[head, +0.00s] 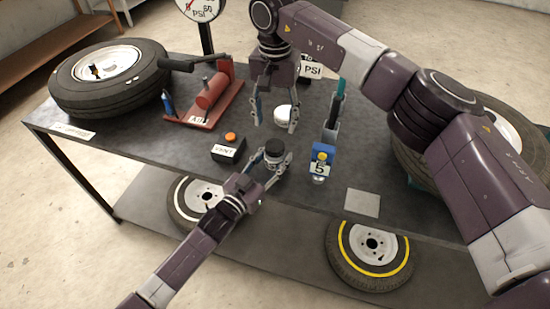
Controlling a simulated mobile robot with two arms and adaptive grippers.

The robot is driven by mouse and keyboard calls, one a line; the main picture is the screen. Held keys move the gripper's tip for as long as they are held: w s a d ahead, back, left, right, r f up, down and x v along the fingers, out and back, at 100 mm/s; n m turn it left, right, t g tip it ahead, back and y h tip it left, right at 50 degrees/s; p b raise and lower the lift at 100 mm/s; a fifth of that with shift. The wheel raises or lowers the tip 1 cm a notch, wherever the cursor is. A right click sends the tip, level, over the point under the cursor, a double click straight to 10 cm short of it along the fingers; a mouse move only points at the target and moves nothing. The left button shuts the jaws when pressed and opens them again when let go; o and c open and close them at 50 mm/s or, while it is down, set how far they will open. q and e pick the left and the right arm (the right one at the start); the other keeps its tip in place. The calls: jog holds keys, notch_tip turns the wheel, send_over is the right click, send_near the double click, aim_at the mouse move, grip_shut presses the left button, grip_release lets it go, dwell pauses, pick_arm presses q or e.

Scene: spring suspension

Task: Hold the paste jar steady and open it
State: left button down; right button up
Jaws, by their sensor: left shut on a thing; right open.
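The paste jar (274,148), small with a dark round top, stands near the front edge of the dark table (110,150). My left gripper (272,158) reaches in from the front and is shut around the jar. I cannot tell whether the dark top is a lid. My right gripper (275,124) points down just behind and above the jar, open, with its two fingers apart. A white round object (282,114) shows between and behind its fingers; it looks apart from the jar.
A black box with an orange button (229,148) labelled VENT stands left of the jar. A blue stand numbered 5 (321,161) is to the right. A red pump (211,92) and a tyre (108,75) stand at left. A pale square (362,203) lies at front right.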

aim_at(275, 145)
jog(key=m, duration=5.3)
jog(key=shift+m, duration=0.3)
jog(key=shift+f, duration=0.4)
notch_tip(275, 145, down, 7)
jog(key=shift+f, duration=0.1)
